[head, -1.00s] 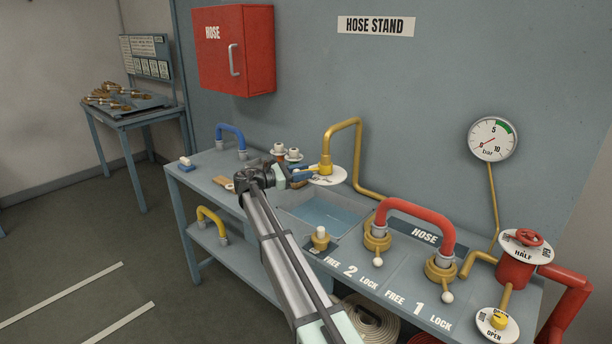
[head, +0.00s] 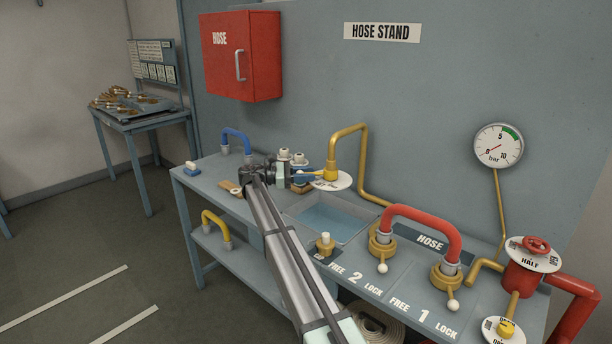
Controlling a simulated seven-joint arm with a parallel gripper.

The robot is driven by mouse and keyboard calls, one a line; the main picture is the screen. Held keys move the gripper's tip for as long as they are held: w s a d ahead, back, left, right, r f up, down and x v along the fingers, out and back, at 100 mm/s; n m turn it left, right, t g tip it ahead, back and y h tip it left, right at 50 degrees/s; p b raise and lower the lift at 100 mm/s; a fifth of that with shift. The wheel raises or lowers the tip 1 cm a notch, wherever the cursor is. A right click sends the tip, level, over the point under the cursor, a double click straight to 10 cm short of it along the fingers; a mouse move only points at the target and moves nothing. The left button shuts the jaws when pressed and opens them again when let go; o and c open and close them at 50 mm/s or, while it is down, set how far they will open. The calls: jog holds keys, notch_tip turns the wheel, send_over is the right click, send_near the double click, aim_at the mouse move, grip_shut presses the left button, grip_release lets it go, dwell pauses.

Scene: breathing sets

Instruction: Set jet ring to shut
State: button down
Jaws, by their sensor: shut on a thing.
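The jet ring (head: 331,170) is a small brass-coloured piece at the lower end of a bent brass pipe (head: 361,160), above the sink. A white dial plate (head: 342,183) surrounds it; its marks are too small to read. My gripper (head: 319,174) reaches in from the left, with narrow blue fingers shut on the jet ring. The fingertips are small here, and the ring's setting cannot be told.
The grey bench holds a sink (head: 325,221), a red hose loop (head: 425,218) and a red valve (head: 533,262) at right. A blue loop (head: 236,140) stands behind my arm. A pressure gauge (head: 498,146) hangs on the wall.

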jog(key=c, duration=0.8)
grip_release()
jog(key=shift+c, duration=0.2)
jog(key=a, duration=1.3)
jog(key=shift+s+a, duration=0.25)
jog(key=shift+a, duration=0.1)
